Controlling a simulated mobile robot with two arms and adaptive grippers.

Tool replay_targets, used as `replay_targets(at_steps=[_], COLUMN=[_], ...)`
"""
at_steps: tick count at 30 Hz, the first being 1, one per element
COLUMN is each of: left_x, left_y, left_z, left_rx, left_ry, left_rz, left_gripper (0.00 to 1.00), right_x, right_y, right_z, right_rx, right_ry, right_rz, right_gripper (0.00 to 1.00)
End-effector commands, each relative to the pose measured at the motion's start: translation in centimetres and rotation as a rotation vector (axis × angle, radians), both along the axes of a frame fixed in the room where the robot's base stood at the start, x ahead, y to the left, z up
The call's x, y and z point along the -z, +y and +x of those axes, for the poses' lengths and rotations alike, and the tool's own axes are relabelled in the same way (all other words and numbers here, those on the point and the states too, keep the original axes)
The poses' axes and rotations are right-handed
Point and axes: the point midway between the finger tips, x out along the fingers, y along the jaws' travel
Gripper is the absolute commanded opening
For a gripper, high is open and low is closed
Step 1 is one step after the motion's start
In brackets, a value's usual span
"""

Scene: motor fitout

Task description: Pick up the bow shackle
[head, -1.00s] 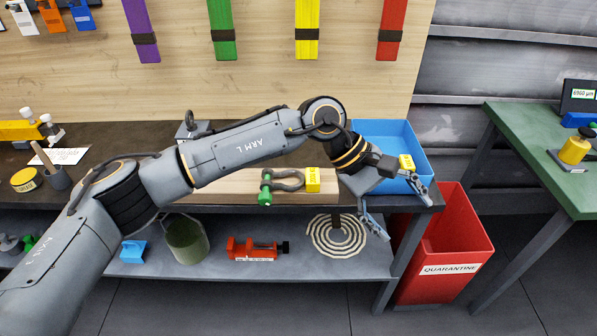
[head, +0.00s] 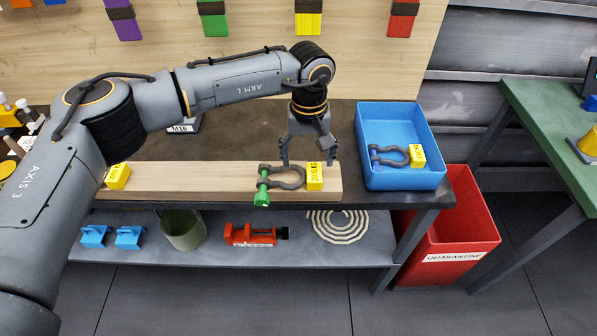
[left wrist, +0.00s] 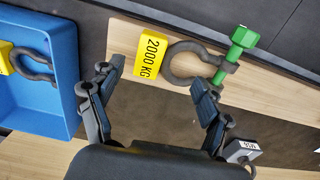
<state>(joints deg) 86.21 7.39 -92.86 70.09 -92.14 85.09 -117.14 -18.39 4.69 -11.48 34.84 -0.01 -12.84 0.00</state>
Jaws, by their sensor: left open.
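A dark grey bow shackle (head: 287,186) with a green pin and a yellow tag (head: 314,177) lies on the wooden board at the bench front. It also shows in the left wrist view (left wrist: 168,62), its tag reading 2000 KG. A second dark shackle (head: 388,162) with a yellow tag lies in the blue tray (head: 372,122). My left gripper (head: 309,163) points down, open and empty, at the back side of the green-pinned shackle. In the left wrist view its fingertips (left wrist: 157,75) are spread near the tag and the bow; contact cannot be told.
The wooden board (head: 210,178) carries another yellow tag (head: 117,176) at its left, beside my arm. A grey weight-like block (left wrist: 240,150) stands behind. A red quarantine bin (head: 465,225) is right of the bench. The dark benchtop behind the board is mostly clear.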

Motion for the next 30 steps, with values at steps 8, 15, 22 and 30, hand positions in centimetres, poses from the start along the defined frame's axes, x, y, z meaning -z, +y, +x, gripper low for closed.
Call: replay_targets(at_steps=[8,15,22,30], left_x=[2.5,5.4,5.6,5.5], left_y=[-0.5,-0.7,-0.7,-0.7], left_z=[0.1,0.2,0.2,0.2], left_rx=[-0.001,0.001,0.000,0.000], left_ry=[0.004,0.001,0.000,0.000], left_rz=[0.000,-0.001,-0.002,-0.002], left_gripper=[0.78,0.78,0.78,0.23], right_x=[-2.2,-2.8,-2.6,-2.6], right_y=[0.3,0.2,0.1,0.2], right_z=[4.1,3.1,1.8,2.0], right_rx=[0.000,0.000,0.001,0.001], right_ry=[-0.062,-0.046,-0.027,-0.030], right_rz=[0.006,0.004,0.003,0.005], right_gripper=[0.54,0.54,0.54,0.54])
